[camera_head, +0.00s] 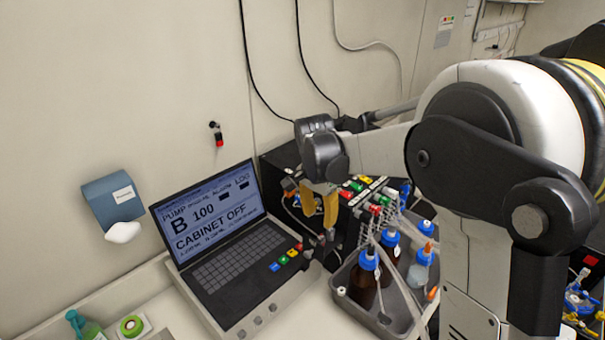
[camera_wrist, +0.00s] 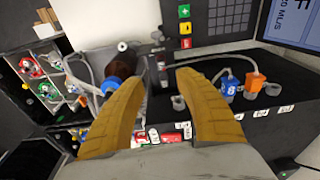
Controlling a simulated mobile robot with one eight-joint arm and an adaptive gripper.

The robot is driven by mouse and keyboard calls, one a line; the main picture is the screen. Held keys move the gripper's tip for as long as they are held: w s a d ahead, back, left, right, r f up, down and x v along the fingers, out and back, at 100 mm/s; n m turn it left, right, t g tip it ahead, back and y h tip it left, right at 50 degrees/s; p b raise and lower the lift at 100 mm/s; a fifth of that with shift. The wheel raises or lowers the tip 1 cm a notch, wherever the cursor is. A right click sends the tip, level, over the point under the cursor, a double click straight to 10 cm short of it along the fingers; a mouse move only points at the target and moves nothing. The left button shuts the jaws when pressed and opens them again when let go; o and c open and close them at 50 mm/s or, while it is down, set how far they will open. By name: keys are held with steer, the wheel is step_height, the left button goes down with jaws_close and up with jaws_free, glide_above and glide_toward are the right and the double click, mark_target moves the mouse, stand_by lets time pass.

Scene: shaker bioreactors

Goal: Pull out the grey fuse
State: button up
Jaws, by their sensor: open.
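My gripper (camera_head: 320,222) points down at the front of a black pump box (camera_head: 283,165). In the wrist view its two yellow fingers (camera_wrist: 163,78) are apart, with a gap between the tips. A small grey upright piece (camera_wrist: 163,70), which looks like the grey fuse, shows in that gap; I cannot tell whether either finger touches it. A short grey round fitting (camera_wrist: 178,102) sits just below it. A blue plug (camera_wrist: 229,88) and an orange plug (camera_wrist: 257,86) stand to the right. In the head view the fuse is not clear near the fingers.
A laptop-like console (camera_head: 233,250) with coloured buttons stands left of my gripper. A grey tray (camera_head: 343,291) with blue-capped bottles (camera_head: 366,277) stands close on the right. Tubes (camera_head: 400,275) run over it. A blue wall box (camera_head: 112,197) hangs at the left.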

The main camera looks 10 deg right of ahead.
mark_target(321, 237)
steer(key=shift+w+f, duration=0.1)
steer(key=shift+w, duration=0.4)
steer(key=f, duration=0.7)
steer(key=d+f, duration=0.1)
steer(key=f, duration=0.2)
steer(key=shift+f+b, duration=0.25)
steer(key=shift+b, duration=0.1)
steer(key=shift+c, duration=0.6)
jaws_close()
steer(key=shift+r, duration=0.2)
steer(key=shift+r, duration=0.4)
steer(key=shift+r, duration=0.1)
steer(key=shift+r+p, duration=0.3)
steer(key=shift+r, duration=0.15)
